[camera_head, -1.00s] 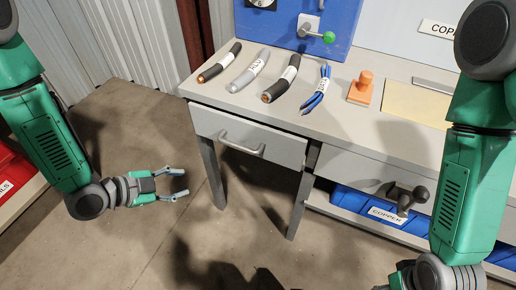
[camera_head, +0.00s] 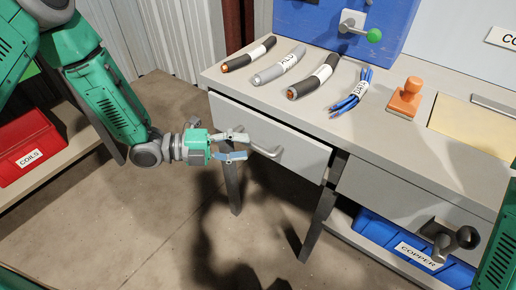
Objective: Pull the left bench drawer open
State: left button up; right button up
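The left bench drawer (camera_head: 255,125) is a pale grey front under the left part of the bench, with a light metal bar handle (camera_head: 268,151). A thin dark line runs along its top edge; I cannot tell whether it stands slightly out. My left gripper (camera_head: 247,146) is at the left end of the handle, its two fingers apart, one above and one below the bar's end. Contact with the handle is not clear.
Several cable pieces (camera_head: 280,65) and an orange stamp-like block (camera_head: 405,99) lie on the bench top (camera_head: 240,81). A blue COPPER bin (camera_head: 385,232) sits below. A red COILS bin (camera_head: 30,146) stands left.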

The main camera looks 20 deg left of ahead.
aim_at(255, 147)
pick_arm(q)
jog(key=shift+x, duration=0.9)
jog(key=shift+w+d+f, duration=0.15)
jog(key=shift+w+d, duration=0.1)
jog(key=shift+d, duration=0.05)
jog(key=shift+w+d+f+b, duration=0.1)
jog(key=shift+w+b, duration=0.05)
jog(key=shift+b, duration=0.15)
jog(key=shift+w, duration=0.15)
jog(key=shift+d, duration=0.4)
jog(key=shift+c, duration=0.3)
jog(key=shift+d, duration=0.2)
grip_shut()
pick_arm(e)
jog(key=shift+a+f, duration=0.1)
jog(key=shift+f, duration=0.35)
pick_arm(q)
jog(key=shift+a, duration=0.15)
pick_arm(e)
jog(key=shift+a, duration=0.1)
